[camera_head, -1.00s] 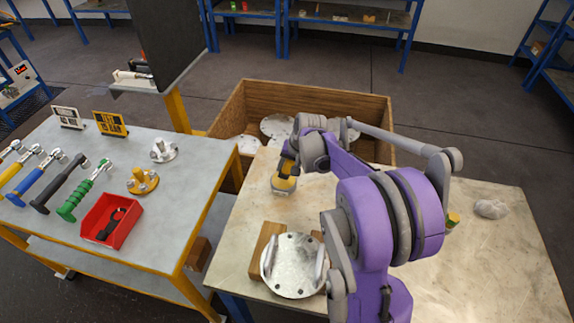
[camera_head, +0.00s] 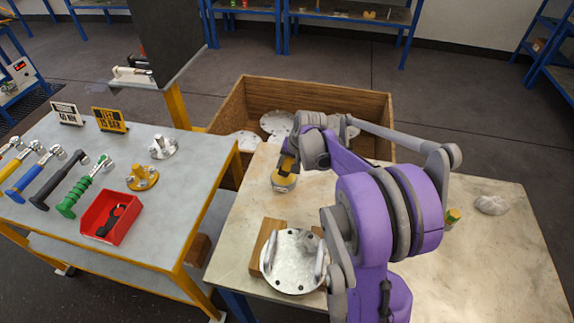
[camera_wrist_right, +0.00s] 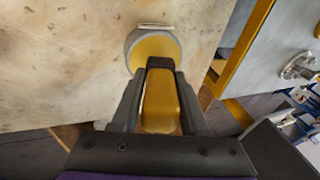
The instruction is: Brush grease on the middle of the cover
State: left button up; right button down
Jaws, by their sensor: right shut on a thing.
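The cover (camera_head: 292,262) is a round grey metal disc with two upright handles and holes near its rim. It lies on wooden blocks (camera_head: 269,240) at the front of the table. My right gripper (camera_head: 287,165) points down behind the cover, at the table's left side. In the right wrist view it is shut on a yellow handle (camera_wrist_right: 160,105), which looks like the brush's. Just beyond the fingertips is a round pale pot (camera_wrist_right: 133,40) with yellow inside, also in the head view (camera_head: 284,187). The brush's bristles are hidden. My left gripper is out of view.
A wooden crate (camera_head: 318,89) with metal discs stands behind the table. A small yellow-green item (camera_head: 453,216) and a pale lump (camera_head: 491,205) lie at right. The left bench (camera_head: 175,190) holds several tools and a red bin (camera_head: 111,220).

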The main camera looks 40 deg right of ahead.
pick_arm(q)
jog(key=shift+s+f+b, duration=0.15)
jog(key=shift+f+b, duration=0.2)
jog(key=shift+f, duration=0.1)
pick_arm(e)
jog(key=shift+f, duration=0.5)
dwell(0.8)
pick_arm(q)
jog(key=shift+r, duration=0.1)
pick_arm(e)
jog(key=shift+r, duration=0.1)
jog(key=shift+r+p, duration=1.85)
jog(key=shift+r, duration=1.6)
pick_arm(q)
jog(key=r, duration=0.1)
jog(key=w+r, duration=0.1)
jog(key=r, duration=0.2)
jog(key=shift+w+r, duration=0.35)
